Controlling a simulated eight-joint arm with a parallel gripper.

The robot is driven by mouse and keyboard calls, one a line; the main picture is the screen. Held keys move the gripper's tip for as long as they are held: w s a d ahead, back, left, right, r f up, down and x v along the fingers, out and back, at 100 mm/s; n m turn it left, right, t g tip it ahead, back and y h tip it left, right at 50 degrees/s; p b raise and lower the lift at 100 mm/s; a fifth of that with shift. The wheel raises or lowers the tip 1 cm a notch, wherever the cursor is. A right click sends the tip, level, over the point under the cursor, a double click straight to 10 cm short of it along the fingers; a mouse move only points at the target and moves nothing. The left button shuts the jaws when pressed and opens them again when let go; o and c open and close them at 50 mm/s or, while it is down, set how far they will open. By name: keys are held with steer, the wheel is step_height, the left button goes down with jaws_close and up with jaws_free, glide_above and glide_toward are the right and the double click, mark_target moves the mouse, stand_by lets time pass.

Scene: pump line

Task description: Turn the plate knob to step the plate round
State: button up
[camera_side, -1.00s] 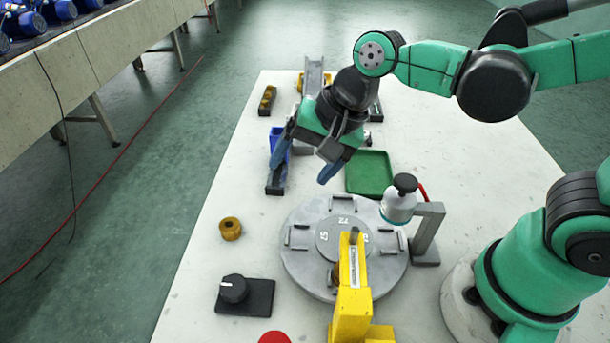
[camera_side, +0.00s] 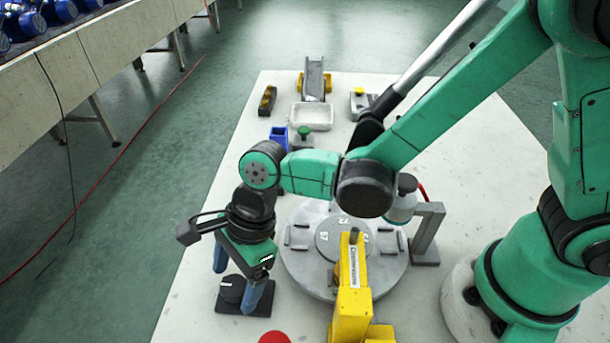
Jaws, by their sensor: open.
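The plate knob (camera_side: 232,289) is a dark round knob on a black square base (camera_side: 226,307) at the table's lower left. My gripper (camera_side: 238,284) is above it, pointing down, with its blue fingers spread open on either side of the knob. The fingers partly hide the knob, and I cannot tell whether they touch it. The round grey plate (camera_side: 300,268) lies to the right, with slots around its rim and a numbered hub (camera_side: 333,236) at its middle. My arm hides part of the plate's far side.
A yellow stand (camera_side: 352,290) reaches over the plate's near edge. A red disc (camera_side: 274,338) lies at the front.

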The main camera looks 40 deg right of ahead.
steer(key=shift+a+f, duration=0.15)
steer(key=shift+f, duration=0.2)
jaws_close()
